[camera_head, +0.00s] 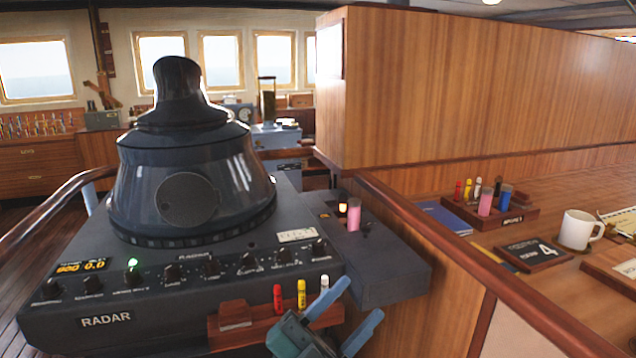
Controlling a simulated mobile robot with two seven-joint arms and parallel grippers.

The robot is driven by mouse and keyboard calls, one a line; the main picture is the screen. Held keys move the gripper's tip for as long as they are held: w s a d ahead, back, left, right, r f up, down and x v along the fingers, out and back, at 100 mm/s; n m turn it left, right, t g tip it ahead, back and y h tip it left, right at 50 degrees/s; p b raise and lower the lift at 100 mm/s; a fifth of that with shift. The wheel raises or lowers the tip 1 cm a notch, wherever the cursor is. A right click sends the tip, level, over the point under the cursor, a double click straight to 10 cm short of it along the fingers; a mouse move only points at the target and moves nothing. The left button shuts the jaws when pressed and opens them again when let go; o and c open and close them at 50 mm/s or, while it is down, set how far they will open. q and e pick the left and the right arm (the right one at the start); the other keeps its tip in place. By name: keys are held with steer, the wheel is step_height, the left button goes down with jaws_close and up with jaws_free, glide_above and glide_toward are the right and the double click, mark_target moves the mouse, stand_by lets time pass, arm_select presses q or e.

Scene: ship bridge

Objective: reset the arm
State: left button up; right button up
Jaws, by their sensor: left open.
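My left gripper (362,298) shows at the bottom centre of the head view, in front of the radar console's lower right edge. Its two blue fingers are spread apart and point up and to the right. Nothing shows between the fingers. The gripper overlaps part of a brown wooden holder (228,316) with red, yellow and white markers in it; I cannot tell whether they touch. Most of the left arm is out of the frame. My right gripper is not in view.
The radar console (105,321) with its dark dome (190,165) fills the left. A pink cylinder (353,215) stands on its right side. A wooden rail (440,240) separates it from the desk, which holds a white mug (576,230), a marker tray (517,215) and a number plaque (532,254).

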arm_select(q)
steer(key=a+f+n+t+y, duration=0.5)
steer(key=a+f+n+y, duration=0.2)
steer(key=f+n+y, duration=0.35)
steer(key=s+a+f+n+g+y, duration=0.2)
steer(key=s+a+f+n, duration=0.1)
steer(key=f, duration=0.3)
steer(key=s+a+f+n+g+y+p, duration=0.1)
steer(key=s+a+f+n+g+y, duration=0.1)
steer(key=s+f, duration=0.4)
steer(key=s+a+f+n+g+y+p, duration=0.1)
steer(key=s+a+f+n+g+y, duration=0.2)
steer(key=f, duration=0.5)
steer(key=s+a+n, duration=0.1)
steer(key=s+a, duration=0.1)
steer(key=a, duration=0.1)
steer(key=shift+s+a, duration=0.15)
steer(key=shift+a, duration=0.15)
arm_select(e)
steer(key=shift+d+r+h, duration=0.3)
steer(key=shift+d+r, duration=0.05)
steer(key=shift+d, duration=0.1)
arm_select(q)
steer(key=shift+y, duration=0.25)
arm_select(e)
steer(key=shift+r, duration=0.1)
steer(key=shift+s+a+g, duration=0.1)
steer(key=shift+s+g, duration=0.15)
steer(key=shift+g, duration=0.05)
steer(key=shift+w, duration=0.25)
